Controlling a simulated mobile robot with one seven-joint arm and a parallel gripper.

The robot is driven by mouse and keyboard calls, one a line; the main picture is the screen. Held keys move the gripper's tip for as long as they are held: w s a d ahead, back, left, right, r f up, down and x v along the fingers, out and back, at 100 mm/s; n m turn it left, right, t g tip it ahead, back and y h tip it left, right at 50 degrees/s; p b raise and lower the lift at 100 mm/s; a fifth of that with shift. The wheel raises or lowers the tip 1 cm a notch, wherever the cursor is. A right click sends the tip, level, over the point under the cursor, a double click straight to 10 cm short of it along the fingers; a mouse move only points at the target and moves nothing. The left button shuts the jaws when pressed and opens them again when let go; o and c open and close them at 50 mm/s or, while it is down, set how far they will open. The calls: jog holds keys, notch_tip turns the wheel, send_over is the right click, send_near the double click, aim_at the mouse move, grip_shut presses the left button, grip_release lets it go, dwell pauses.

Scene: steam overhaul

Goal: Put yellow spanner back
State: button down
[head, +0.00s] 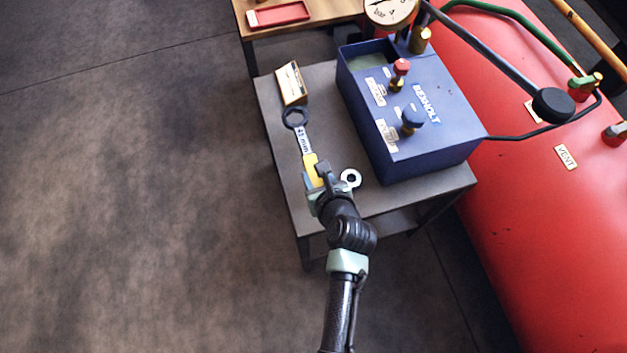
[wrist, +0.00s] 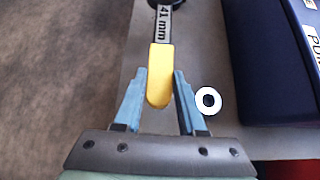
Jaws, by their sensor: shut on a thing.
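The yellow spanner (head: 310,165) has a yellow handle, a grey shank marked "41 mm" and a dark ring end. In the head view its ring end points away from me, over the left part of the grey table. In the wrist view its yellow handle (wrist: 160,75) lies between the two blue fingers of my gripper (wrist: 159,95). My gripper (head: 316,180) is shut on the handle end. I cannot tell whether the spanner touches the table top or is held just above it.
A white ring (head: 351,178) lies right of my gripper on the grey table (head: 322,100). A blue box (head: 435,140) with red and blue knobs stands on the right. A small sign (head: 291,83) stands beyond the ring end. A red tank (head: 540,200) lies further right. A red tray (head: 279,14) is at the back.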

notch_tip(320, 180, down, 6)
jog(key=shift+w+b, duration=0.1)
jog(key=shift+b, duration=1.15)
jog(key=shift+r, duration=0.1)
jog(key=c, duration=0.9)
grip_release()
jog(key=shift+f, duration=0.3)
jog(key=shift+c, duration=0.2)
jog(key=o, duration=0.5)
jog(key=shift+c, duration=0.2)
